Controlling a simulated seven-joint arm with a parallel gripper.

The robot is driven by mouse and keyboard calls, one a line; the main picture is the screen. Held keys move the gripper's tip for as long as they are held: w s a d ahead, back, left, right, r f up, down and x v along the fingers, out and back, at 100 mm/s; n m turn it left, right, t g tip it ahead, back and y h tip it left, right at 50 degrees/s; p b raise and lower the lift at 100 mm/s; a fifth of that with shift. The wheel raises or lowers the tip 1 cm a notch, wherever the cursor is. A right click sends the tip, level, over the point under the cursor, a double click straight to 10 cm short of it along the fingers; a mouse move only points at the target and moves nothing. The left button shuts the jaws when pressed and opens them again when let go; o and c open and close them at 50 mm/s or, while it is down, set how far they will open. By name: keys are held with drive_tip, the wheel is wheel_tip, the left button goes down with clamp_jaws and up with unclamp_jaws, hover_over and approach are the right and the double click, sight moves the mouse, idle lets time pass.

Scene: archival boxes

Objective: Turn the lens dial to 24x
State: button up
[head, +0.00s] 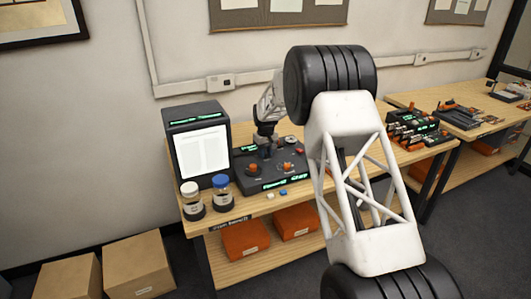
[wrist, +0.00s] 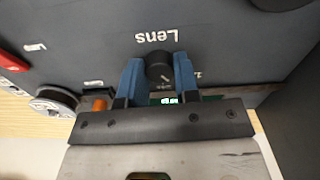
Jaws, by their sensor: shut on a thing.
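The lens dial (wrist: 159,67) is a small black round knob on a dark grey control panel (wrist: 220,40), beside the word "Lens", which appears upside down in the wrist view. My gripper (wrist: 159,72) has its two blue fingers on either side of the dial and is shut on it. A small lit readout (wrist: 169,100) shows between the fingers, partly covered and too small to read. In the head view my gripper (head: 266,138) is down at the back of the control panel (head: 262,184), and the dial cannot be made out there.
The panel carries orange knobs (head: 287,167) and a red button (wrist: 12,60). A reader screen (head: 200,150) stands left of it, with white-capped (head: 190,188) and blue-capped (head: 220,182) jars in front.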

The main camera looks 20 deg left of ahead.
drive_tip(key=m, duration=0.3)
drive_tip(key=shift+m, duration=2.2)
drive_tip(key=o, duration=0.9)
drive_tip(key=shift+r, duration=0.15)
drive_tip(key=shift+r, duration=3.8)
